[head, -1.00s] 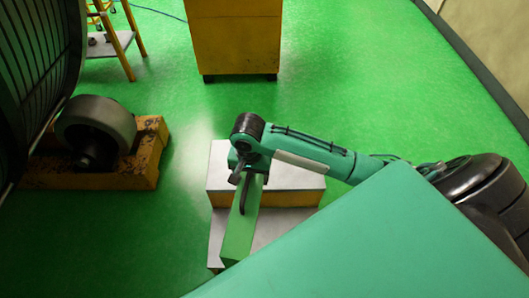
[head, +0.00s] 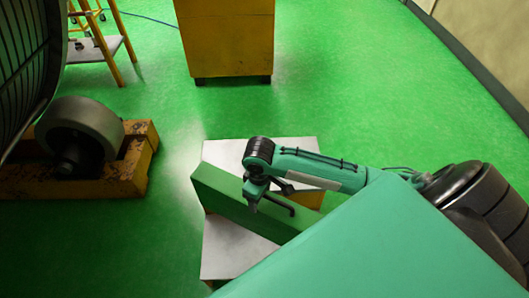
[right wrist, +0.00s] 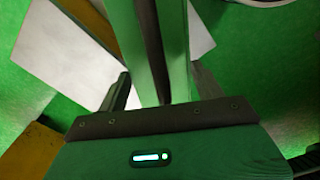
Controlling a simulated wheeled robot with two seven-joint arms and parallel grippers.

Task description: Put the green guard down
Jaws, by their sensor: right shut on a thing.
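The green guard (head: 228,202) is a long, straight green piece. In the head view it lies slantwise, from upper left to lower right, over a white-topped two-level step (head: 232,248). My right gripper (head: 268,203) is shut on it near its middle. The right wrist view shows the guard (right wrist: 122,30) running up between the two dark fingers of the gripper (right wrist: 160,90), with a dark groove along it. I cannot tell whether the guard touches the step. Its near end is hidden behind the green surface of my body. My left gripper is not in view.
A yellow cabinet on casters (head: 226,40) stands at the back. A yellow wooden cradle (head: 125,178) with a grey roller (head: 80,128) sits at the left, beside a large dark ribbed drum (head: 30,60). A yellow ladder (head: 115,35) stands behind. The floor on the right is clear.

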